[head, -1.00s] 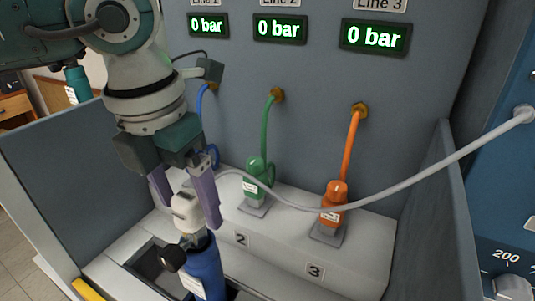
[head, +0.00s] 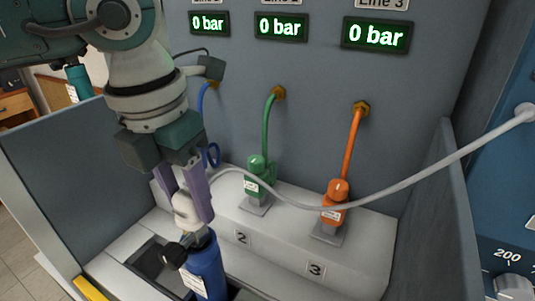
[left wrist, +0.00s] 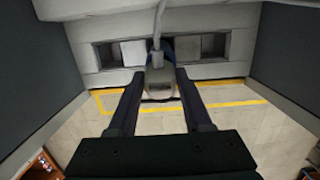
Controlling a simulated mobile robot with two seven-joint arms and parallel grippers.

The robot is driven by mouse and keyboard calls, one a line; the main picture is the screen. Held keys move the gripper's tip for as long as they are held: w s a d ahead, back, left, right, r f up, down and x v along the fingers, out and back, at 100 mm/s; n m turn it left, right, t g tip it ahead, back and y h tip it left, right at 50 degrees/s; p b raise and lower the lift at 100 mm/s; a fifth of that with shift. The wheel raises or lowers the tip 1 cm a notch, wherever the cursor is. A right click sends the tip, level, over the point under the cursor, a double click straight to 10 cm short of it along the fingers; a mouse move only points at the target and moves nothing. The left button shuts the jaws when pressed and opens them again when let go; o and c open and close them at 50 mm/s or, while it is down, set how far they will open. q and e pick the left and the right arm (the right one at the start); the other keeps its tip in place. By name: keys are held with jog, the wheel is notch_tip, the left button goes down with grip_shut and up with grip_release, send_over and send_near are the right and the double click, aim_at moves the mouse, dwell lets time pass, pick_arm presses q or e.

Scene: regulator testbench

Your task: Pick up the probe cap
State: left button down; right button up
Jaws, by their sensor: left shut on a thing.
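The probe cap (head: 184,208) is a small white cap on a grey cable. It sits at the top of a blue regulator body (head: 207,268) with a dark knob at its side. My left gripper (head: 190,206) comes down from above and is shut on the cap, one purple finger on each side. In the left wrist view, the cap (left wrist: 158,84) shows between the two dark fingers of my left gripper (left wrist: 159,92). I cannot tell whether the cap touches the blue body. My right gripper is not in view.
The grey cable (head: 430,174) runs from the cap to a blue panel (head: 508,185) at the right. A green connector (head: 256,182) and an orange connector (head: 335,203) stand on the grey step behind. Grey walls enclose the bench. Three displays read 0 bar.

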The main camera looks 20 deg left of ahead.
aim_at(187, 194)
pick_arm(q)
jog(key=shift+r, duration=0.15)
notch_tip(187, 194, up, 20)
jog(key=p, duration=1.5)
